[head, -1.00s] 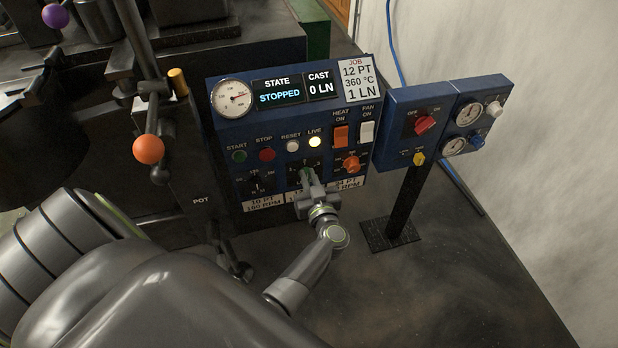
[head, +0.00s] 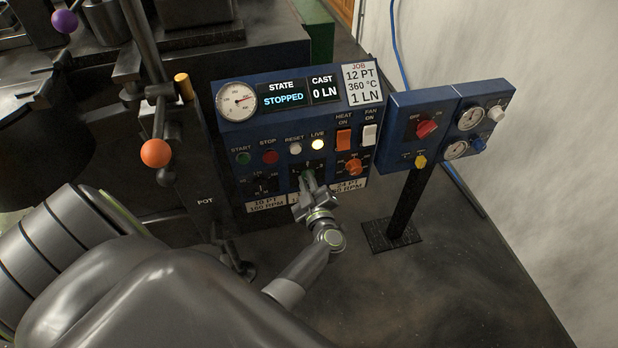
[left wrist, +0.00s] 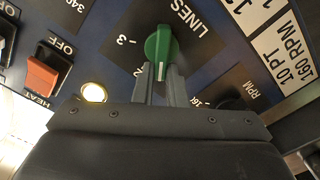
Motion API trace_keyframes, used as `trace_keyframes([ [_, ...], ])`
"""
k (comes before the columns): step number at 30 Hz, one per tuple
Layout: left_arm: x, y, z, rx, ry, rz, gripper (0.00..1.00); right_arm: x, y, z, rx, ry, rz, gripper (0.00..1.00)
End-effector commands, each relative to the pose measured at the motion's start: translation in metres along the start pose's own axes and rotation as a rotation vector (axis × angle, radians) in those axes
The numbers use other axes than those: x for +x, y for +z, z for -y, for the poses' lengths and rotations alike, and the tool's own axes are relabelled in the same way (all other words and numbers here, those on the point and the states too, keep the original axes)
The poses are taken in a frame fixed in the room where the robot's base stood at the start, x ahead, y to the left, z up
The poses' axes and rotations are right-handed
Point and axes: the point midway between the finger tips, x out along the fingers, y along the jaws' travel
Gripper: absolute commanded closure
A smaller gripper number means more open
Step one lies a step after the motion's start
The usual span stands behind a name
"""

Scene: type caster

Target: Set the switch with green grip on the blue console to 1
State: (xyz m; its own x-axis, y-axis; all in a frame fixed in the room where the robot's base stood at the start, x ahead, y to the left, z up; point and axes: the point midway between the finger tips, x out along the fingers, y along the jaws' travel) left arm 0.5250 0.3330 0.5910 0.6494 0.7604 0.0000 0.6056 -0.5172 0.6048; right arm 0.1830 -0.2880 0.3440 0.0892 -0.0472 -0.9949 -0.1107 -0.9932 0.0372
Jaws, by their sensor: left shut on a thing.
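The switch with green grip (left wrist: 158,42) is on the blue console (head: 232,135), on a dark plate marked LINES in the left wrist view. Numbers 3 and 2 show to the left of the grip; the 1 mark is hidden. A white line on the grip points down in that view, between my fingers. My left gripper (left wrist: 160,76) is shut on the green grip, one finger on each side. In the head view my left gripper (head: 309,182) reaches up to the console's lower middle and mostly covers the grip. My right gripper is not in view.
Close by are an orange knob (head: 354,167), an orange heat switch (head: 343,139), a white fan switch (head: 369,134) and the lit live lamp (head: 317,144). The display (head: 283,99) reads STOPPED. A second blue box (head: 400,105) stands right. An orange ball lever (head: 156,153) is left.

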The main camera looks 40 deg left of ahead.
Motion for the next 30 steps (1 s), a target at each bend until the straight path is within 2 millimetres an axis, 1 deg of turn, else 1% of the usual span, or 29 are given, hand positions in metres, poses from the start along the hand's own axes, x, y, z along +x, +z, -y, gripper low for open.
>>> trace_keyframes([
  [6, 0.0, 0.001, 0.004, -0.18, 0.0, -0.001, 1.0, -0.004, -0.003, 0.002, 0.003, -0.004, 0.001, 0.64],
  [15, 0.0, 0.002, 0.008, -0.346, -0.001, 0.0, 1.0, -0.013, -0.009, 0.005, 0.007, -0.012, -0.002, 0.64],
  [22, 0.0, 0.002, 0.009, -0.402, -0.001, 0.0, 1.0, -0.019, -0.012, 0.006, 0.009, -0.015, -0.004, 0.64],
  [30, 0.0, 0.002, 0.009, -0.415, -0.001, 0.0, 1.0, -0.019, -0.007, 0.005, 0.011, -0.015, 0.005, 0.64],
])
